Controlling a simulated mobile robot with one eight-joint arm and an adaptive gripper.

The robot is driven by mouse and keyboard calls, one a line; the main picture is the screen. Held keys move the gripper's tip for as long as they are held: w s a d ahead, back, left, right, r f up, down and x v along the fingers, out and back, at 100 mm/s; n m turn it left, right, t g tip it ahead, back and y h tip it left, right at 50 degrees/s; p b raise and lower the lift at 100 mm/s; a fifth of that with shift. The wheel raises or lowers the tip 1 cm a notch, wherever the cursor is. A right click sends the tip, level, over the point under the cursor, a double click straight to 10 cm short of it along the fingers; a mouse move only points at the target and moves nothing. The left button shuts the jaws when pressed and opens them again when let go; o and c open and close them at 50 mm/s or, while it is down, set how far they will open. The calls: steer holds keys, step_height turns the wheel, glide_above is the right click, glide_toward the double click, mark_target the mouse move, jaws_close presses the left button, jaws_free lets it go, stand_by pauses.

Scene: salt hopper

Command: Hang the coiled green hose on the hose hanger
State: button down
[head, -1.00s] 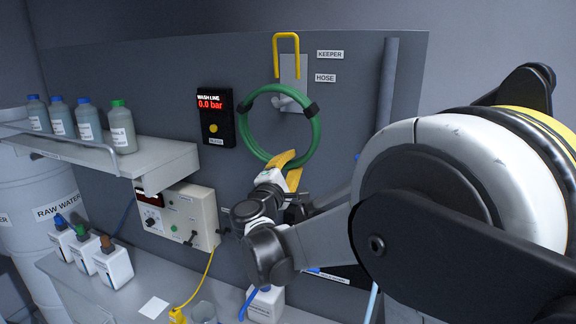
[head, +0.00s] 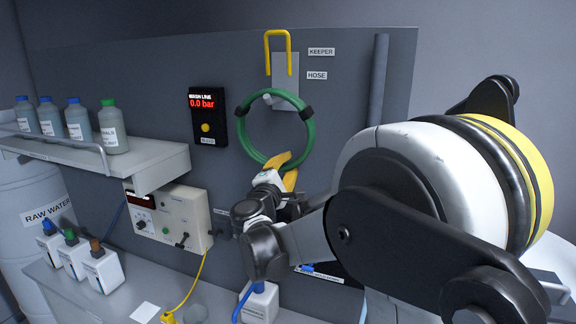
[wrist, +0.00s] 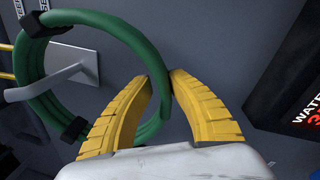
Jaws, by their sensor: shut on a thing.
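The coiled green hose (head: 241,133) is a ring with black clips, held upright in front of the grey back panel. My gripper (head: 284,166) is shut on its lower right part with yellow fingers. The wrist view shows the hose (wrist: 112,24) between the two fingertips (wrist: 167,84). The hose hanger is a pale plate with a peg (head: 286,82), behind the ring's top. The peg (wrist: 52,80) crosses the ring opening in the wrist view. I cannot tell whether the hose rests on it.
A yellow keeper hook (head: 278,38) sits above the hanger. The black wash-line display (head: 208,117) is left of the ring. A shelf (head: 150,160) with several bottles is at left. A grey vertical pipe (head: 378,80) stands right. A control box (head: 182,222) is below.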

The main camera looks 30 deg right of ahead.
steer(key=shift+f, duration=0.2)
steer(key=c, duration=1.6)
jaws_free()
steer(key=shift+d, duration=0.15)
steer(key=o, duration=0.4)
steer(key=shift+w+d, duration=0.15)
steer(key=shift+w, duration=0.05)
steer(key=shift+c, duration=0.2)
steer(key=shift+s, duration=0.1)
